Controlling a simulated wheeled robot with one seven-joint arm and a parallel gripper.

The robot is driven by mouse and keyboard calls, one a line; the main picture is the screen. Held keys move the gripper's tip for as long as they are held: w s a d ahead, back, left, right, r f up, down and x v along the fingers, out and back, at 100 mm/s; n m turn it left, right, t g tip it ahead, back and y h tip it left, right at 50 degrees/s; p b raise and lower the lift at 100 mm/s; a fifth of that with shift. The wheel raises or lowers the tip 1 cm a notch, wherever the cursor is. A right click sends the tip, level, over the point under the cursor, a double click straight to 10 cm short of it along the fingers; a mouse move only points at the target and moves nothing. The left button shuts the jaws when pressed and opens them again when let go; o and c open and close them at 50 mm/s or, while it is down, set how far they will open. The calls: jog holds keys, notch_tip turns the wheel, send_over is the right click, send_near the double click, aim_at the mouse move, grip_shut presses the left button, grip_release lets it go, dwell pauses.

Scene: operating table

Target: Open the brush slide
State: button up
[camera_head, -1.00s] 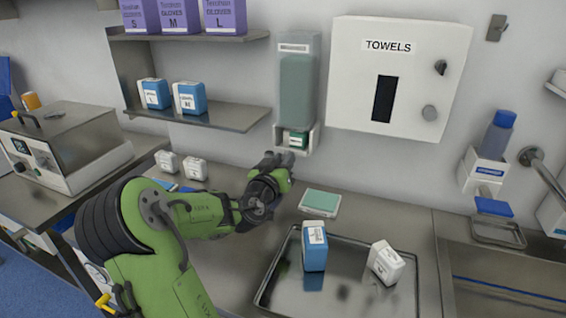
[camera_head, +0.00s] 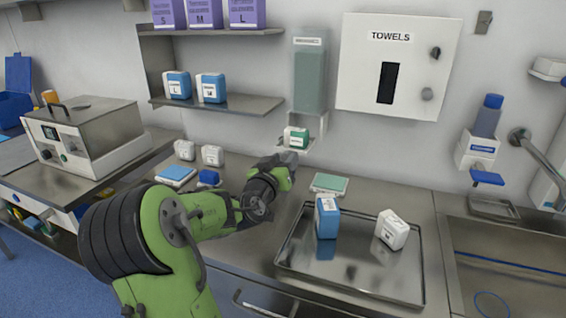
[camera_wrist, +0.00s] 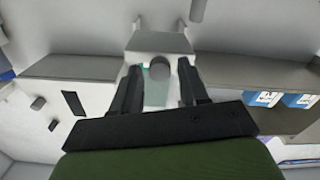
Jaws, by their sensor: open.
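The tall translucent green dispenser (camera_head: 310,75) hangs on the wall left of the towel box. A white holder (camera_head: 318,128) is at its lower end, with a small green-and-white box (camera_head: 296,137) at its mouth. I take this to be the brush dispenser; its slide is not clearly visible. My gripper (camera_head: 287,162) is just below and in front of this mouth. In the wrist view, my gripper (camera_wrist: 160,66) is open, its dark fingers apart. A round grey part (camera_wrist: 159,69) and a greenish patch (camera_wrist: 156,92) show between them. I cannot tell whether anything is touched.
A metal tray (camera_head: 285,262) with two small boxes is on the counter at right. A green-topped pad (camera_head: 330,183) lies close right of my gripper. The towel cabinet (camera_head: 400,65) and shelf (camera_head: 225,102) flank the dispenser. A sink (camera_head: 500,280) is far right.

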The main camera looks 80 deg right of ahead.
jog(key=shift+o, duration=0.4)
jog(key=w+a+b, duration=0.1)
jog(key=a+b, duration=0.2)
jog(key=a, duration=1.2)
jog(key=shift+w+a, duration=0.25)
jog(key=shift+a, duration=0.1)
